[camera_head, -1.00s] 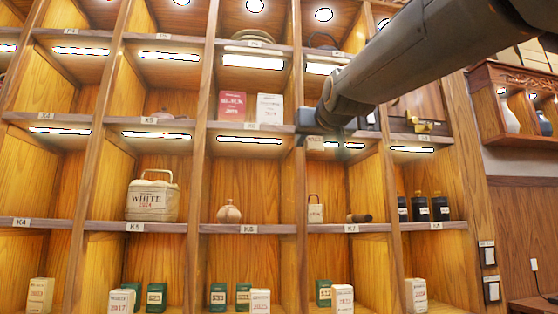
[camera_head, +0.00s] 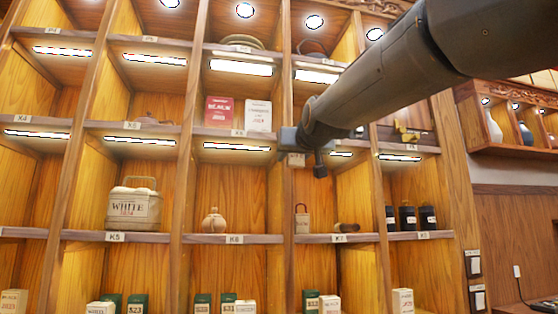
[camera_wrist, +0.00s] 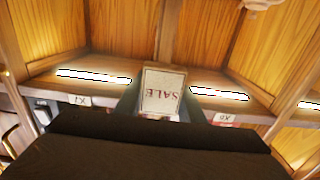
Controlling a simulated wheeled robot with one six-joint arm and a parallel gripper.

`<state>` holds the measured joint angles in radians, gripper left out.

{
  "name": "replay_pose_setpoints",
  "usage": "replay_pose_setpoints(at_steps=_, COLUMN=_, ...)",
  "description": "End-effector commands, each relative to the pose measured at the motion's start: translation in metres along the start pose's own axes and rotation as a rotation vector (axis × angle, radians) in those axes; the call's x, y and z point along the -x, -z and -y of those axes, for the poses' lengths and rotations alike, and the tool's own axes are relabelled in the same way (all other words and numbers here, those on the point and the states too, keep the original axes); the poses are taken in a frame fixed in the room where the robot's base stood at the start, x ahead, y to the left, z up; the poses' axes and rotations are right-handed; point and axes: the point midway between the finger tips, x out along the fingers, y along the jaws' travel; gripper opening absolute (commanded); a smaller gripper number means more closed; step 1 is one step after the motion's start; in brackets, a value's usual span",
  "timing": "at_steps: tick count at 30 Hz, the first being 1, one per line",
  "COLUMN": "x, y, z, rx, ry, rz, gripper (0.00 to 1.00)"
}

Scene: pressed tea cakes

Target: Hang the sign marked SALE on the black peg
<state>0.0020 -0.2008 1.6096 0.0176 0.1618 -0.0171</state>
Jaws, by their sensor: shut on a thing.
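The small pale sign marked SALE (camera_wrist: 161,92) is upside down in the wrist view, with a light frame around its lettering. My gripper (camera_wrist: 158,108) is shut on it, with dark fingers on both sides. In the head view my gripper (camera_head: 302,156) is in front of the shelf edge between the upper and middle rows, and a bit of the pale sign (camera_head: 297,160) shows at its tip. I cannot make out the black peg for certain in either view.
A wooden shelf wall (camera_head: 184,239) fills the view. A cream WHITE container (camera_head: 134,210), a round clay pot (camera_head: 214,221), a small tag with a loop handle (camera_head: 302,222) and dark canisters (camera_head: 408,217) stand in the middle row. Red (camera_head: 218,112) and white boxes stand above.

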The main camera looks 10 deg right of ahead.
Motion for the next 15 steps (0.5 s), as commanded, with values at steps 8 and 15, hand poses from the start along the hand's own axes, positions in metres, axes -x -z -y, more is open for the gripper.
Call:
replay_pose_setpoints(at_steps=8, x=-0.016, y=-0.002, z=-0.001, rx=0.000, ry=-0.001, rz=0.001, gripper=0.13)
replay_pose_setpoints(at_steps=15, x=-0.028, y=-0.002, z=-0.001, rx=0.000, ry=-0.001, rz=0.000, gripper=0.13)
